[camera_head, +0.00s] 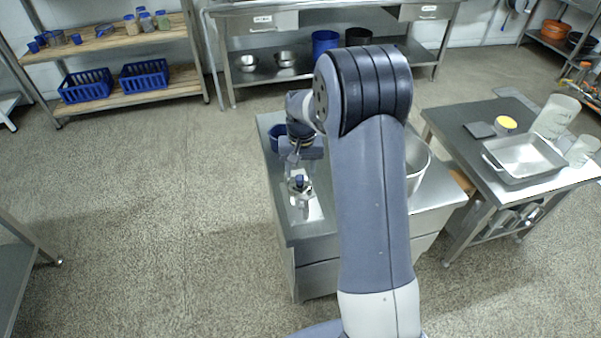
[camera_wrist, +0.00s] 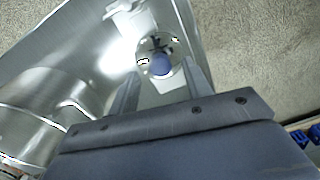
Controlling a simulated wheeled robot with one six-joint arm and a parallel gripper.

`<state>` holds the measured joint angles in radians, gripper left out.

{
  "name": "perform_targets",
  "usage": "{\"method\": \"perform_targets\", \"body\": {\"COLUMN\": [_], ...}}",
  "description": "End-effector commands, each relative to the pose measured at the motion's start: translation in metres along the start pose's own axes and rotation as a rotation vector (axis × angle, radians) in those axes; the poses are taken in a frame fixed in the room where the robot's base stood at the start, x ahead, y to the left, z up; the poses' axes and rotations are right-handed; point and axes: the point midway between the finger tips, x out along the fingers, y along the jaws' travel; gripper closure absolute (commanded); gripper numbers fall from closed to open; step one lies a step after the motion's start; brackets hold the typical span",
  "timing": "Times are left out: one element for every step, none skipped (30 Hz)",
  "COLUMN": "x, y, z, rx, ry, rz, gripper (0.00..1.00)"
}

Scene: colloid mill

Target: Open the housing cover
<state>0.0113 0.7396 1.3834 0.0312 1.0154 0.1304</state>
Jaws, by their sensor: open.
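A small metal unit with a blue knob (camera_head: 299,181) stands on the left part of a steel bench top. In the wrist view the blue knob (camera_wrist: 160,65) sits on a round metal part (camera_wrist: 149,46), which may be the housing cover; I cannot tell whether it is open or closed. My gripper (camera_head: 298,161) is just behind and above the unit in the head view. In the wrist view my gripper (camera_wrist: 161,68) is open, with the knob showing between its two fingers. I see no clear contact. My arm hides the middle of the bench.
A large steel pot (camera_head: 416,165) stands on the bench to the right of my arm. A blue container (camera_head: 275,137) is at the back left. A side table (camera_head: 470,158) with a steel tray (camera_head: 527,160) stands right. The floor on the left is clear.

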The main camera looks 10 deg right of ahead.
Motion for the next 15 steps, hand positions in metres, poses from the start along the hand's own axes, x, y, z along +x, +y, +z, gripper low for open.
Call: {"method": "perform_targets", "body": {"x": [0.006, 0.009, 0.012, 0.014, 0.016, 0.017, 0.018, 0.018, 0.018, 0.018, 0.018, 0.018, 0.018, 0.018, 0.018], "y": [0.000, 0.000, 0.000, 0.000, 0.000, 0.000, 0.000, 0.000, 0.000, 0.000, 0.000, 0.000, 0.000, 0.000, 0.000], "z": [0.000, 0.000, 0.000, 0.000, 0.000, 0.000, 0.000, 0.000, 0.000, 0.000, 0.000, 0.000, 0.000, 0.000, 0.000], "rx": [0.000, 0.000, 0.000, 0.000, 0.000, 0.000, 0.000, 0.000, 0.000, 0.000, 0.000, 0.000, 0.000, 0.000, 0.000], "ry": [-0.002, -0.001, -0.002, -0.001, -0.001, 0.000, 0.001, 0.001, 0.001, 0.001, 0.001, 0.001, 0.001, 0.001, 0.001], "rz": [0.000, 0.000, 0.000, 0.000, 0.000, 0.000, 0.000, 0.000, 0.000, 0.000, 0.000, 0.000, 0.000, 0.000, 0.000], "gripper": [0.53, 0.53, 0.53, 0.53, 0.53, 0.53, 0.53, 0.53, 0.53, 0.53, 0.53, 0.53, 0.53, 0.53, 0.55]}}
